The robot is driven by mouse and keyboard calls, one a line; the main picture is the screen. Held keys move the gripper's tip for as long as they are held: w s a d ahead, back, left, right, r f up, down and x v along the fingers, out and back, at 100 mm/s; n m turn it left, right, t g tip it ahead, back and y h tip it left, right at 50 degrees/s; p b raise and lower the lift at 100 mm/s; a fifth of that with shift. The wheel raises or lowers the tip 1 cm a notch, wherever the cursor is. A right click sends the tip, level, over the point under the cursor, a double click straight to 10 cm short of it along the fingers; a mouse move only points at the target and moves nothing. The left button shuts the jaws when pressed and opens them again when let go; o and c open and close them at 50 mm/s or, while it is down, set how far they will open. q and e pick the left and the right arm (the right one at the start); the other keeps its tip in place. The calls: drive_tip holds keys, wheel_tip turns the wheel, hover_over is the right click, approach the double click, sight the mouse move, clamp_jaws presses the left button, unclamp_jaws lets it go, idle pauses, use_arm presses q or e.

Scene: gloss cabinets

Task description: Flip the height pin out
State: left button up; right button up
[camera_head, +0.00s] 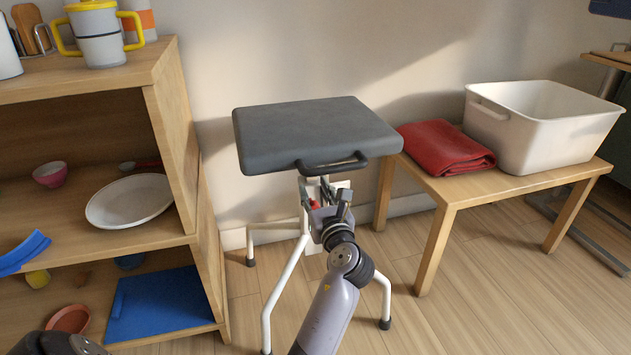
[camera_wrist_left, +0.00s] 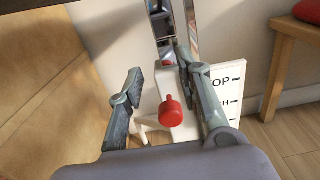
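The stool's grey padded seat (camera_head: 315,130) has a dark handle at its front edge and stands on white legs. The height pin, a red knob (camera_wrist_left: 171,112), sits on the stool's pale post below the metal column. In the head view only a bit of red shows behind my gripper. My left gripper (camera_head: 328,200) is under the seat at the post. In the left wrist view its two fingers (camera_wrist_left: 160,72) are apart, with the red knob showing between them. I cannot tell whether a finger touches the knob or post. My right gripper is not in view.
A white plate (camera_wrist_left: 228,92) with partly hidden lettering stands beside the post. A wooden shelf (camera_head: 172,130) with dishes is at left. A low wooden table (camera_head: 455,192) at right holds a red folded cloth (camera_head: 443,148) and a white tub (camera_head: 535,130). Floor at front right is clear.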

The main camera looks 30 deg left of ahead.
use_arm(q)
wheel_tip(320, 180, up, 5)
drive_tip(key=shift+f, duration=0.2)
drive_tip(key=shift+d, duration=0.1)
idle(0.4)
